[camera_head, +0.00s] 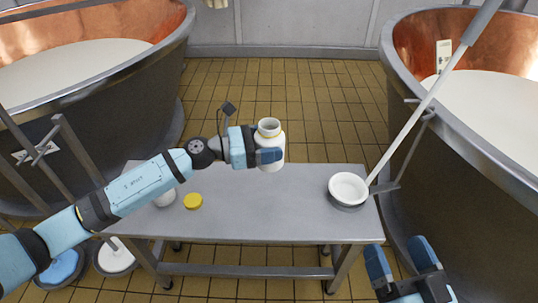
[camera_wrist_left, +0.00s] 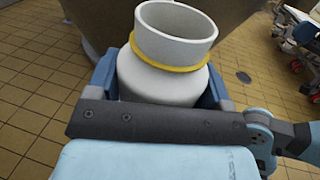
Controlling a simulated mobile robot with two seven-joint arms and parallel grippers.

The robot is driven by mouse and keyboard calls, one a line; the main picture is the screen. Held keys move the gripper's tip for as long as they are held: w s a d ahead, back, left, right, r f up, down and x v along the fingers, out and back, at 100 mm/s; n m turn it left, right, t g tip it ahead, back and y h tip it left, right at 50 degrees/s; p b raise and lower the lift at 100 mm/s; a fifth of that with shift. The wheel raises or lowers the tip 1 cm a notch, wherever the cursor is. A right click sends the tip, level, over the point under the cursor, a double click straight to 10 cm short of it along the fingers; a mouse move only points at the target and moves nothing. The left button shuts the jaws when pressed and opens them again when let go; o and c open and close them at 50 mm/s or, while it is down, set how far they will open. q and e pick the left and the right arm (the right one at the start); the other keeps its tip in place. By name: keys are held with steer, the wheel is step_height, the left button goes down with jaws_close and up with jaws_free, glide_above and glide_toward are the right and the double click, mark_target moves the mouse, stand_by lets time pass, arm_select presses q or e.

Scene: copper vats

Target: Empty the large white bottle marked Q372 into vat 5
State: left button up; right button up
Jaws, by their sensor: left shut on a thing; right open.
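A large white bottle (camera_head: 270,148) is upright and uncapped, with a yellow ring below its open mouth. My left gripper (camera_head: 262,156) is shut on it and holds it above the bench. The bottle (camera_wrist_left: 165,75) fills the middle of the left wrist view, between the blue fingers; no label shows there. A yellow cap (camera_head: 193,201) lies on the bench. One copper-lined vat (camera_head: 75,70) stands at the left and another (camera_head: 480,130) at the right, both with pale contents. I cannot read a vat number. My right gripper (camera_head: 405,258) is open and empty at the lower right.
The grey metal bench (camera_head: 260,215) stands between the vats. On it are a white bowl (camera_head: 348,188) at the right and a white container (camera_head: 165,196), partly hidden by my left arm. A long pole (camera_head: 430,95) leans across the right vat's rim. Tiled floor lies behind the bench.

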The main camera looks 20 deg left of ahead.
mark_target(269, 124)
arm_select(q)
step_height(269, 124, up, 3)
steer(key=shift+r+p, duration=0.15)
steer(key=shift+p, duration=0.3)
steer(key=shift+r+p, duration=0.45)
steer(key=shift+r, duration=0.35)
step_height(269, 124, up, 3)
steer(key=shift+f+p, duration=0.2)
steer(key=shift+p, duration=0.9)
steer(key=shift+r, duration=0.15)
arm_select(e)
steer(key=shift+d+f+g+h, duration=0.35)
steer(key=shift+d+f+h, duration=0.05)
steer(key=shift+f, duration=0.35)
steer(key=shift+d+f+g+h, duration=0.4)
steer(key=shift+f, duration=0.35)
steer(key=shift+d+f+g+h, duration=0.35)
steer(key=shift+d+f+h, duration=0.05)
steer(key=shift+f, duration=0.35)
arm_select(q)
steer(key=shift+r, duration=0.1)
steer(key=shift+w+r+n+t+y, duration=0.25)
steer(key=shift+n+t+y, duration=0.15)
steer(key=shift+t, duration=0.1)
steer(key=shift+w+r+n+t+y, duration=0.2)
steer(key=shift+n+t+y, duration=0.1)
steer(key=shift+n+t, duration=0.15)
steer(key=shift+w+a+n+t+y, duration=0.1)
steer(key=shift+a+n+t+y, duration=0.2)
steer(key=shift+n+t+y, duration=0.3)
